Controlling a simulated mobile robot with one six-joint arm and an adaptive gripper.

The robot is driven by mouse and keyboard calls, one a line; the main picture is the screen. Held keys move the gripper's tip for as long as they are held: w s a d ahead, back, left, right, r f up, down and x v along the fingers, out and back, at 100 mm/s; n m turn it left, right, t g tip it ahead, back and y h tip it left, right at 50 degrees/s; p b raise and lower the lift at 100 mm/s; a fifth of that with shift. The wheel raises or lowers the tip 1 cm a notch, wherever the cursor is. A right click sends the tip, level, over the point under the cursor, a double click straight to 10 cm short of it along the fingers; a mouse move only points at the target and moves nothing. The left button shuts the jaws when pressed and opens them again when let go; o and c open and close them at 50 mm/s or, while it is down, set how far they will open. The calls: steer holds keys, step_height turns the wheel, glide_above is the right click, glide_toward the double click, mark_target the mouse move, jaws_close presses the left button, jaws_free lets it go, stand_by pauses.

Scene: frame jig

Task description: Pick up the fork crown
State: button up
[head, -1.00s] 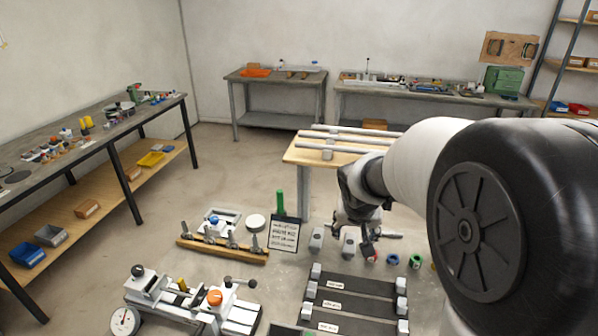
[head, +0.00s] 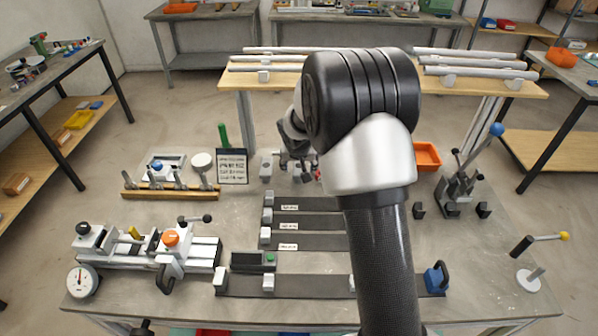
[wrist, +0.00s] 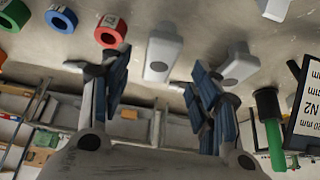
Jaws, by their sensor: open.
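Pale grey blocks with dark openings stand on the bench; I cannot tell for certain which is the fork crown. In the wrist view one grey block (wrist: 163,52) lies between and beyond my gripper's fingers, apart from them. A second grey block (wrist: 238,64) is to its right, past the right finger. One block (head: 266,169) shows in the head view, left of my gripper (head: 299,170). My gripper (wrist: 158,92) is open and empty, with the fingers wide apart. My arm hides part of the bench in the head view.
Blue (wrist: 61,18), red (wrist: 110,31) and green (wrist: 15,14) rings lie left of the blocks. A sign (head: 232,166) and a green post (head: 223,135) stand at left. A raised shelf with tubes (head: 265,68) is behind. Dark jig strips (head: 310,240) lie in front.

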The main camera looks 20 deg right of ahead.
mark_target(299, 167)
steer(key=b+x, duration=0.1)
steer(key=x, duration=0.4)
steer(key=shift+w, duration=0.25)
steer(key=shift+c, duration=0.4)
steer(key=c, duration=1.2)
